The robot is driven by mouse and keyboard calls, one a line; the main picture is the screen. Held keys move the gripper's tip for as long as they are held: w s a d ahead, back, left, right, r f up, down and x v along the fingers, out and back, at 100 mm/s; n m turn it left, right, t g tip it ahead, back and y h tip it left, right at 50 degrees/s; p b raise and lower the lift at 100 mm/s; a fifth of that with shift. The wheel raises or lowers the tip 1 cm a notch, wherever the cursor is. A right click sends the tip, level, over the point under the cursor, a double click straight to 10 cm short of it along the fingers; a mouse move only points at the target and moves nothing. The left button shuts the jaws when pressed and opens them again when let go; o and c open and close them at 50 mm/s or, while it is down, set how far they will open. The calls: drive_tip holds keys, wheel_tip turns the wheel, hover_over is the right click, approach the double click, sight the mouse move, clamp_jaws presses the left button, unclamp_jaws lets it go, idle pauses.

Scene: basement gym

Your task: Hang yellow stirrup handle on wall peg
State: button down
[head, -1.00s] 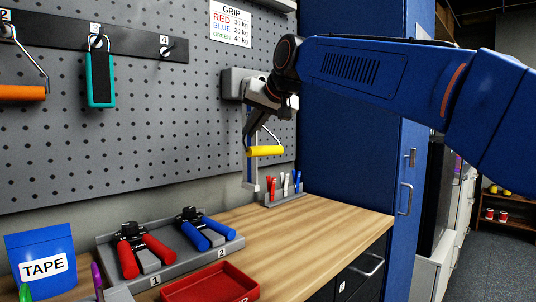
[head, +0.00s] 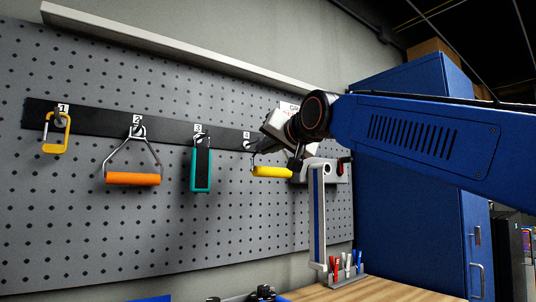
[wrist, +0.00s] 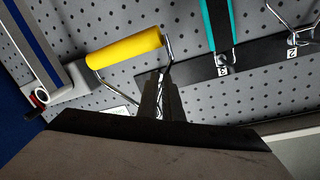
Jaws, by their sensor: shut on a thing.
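The yellow stirrup handle (head: 272,171) hangs from my gripper (head: 262,150) in front of the pegboard, its bar roughly level. In the wrist view the yellow bar (wrist: 125,47) and its wire frame show, with my gripper (wrist: 160,88) shut on the wire end. The black peg strip (head: 100,120) runs along the board with numbered pegs. The peg marked 4 (head: 247,146) is right beside the gripper at the left. I cannot tell whether the wire touches that peg.
Peg 1 holds a yellow carabiner-like clip (head: 55,133), peg 2 an orange stirrup handle (head: 133,178), peg 3 a teal-framed item (head: 201,165). A white and blue upright lamp-like arm (head: 318,215) stands close at the right. A blue cabinet (head: 405,220) is further right.

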drive_tip(key=a+f+x, duration=0.1)
drive_tip(key=x, duration=1)
drive_tip(key=shift+s+f, duration=0.2)
drive_tip(key=shift+s, duration=0.05)
idle(1.2)
drive_tip(key=shift+a+f, duration=0.1)
drive_tip(key=shift+a, duration=0.05)
idle(0.6)
drive_tip(key=c, duration=1.8)
unclamp_jaws()
drive_tip(key=shift+c, duration=0.2)
drive_tip(key=v, duration=1.7)
drive_tip(key=shift+s, duration=0.2)
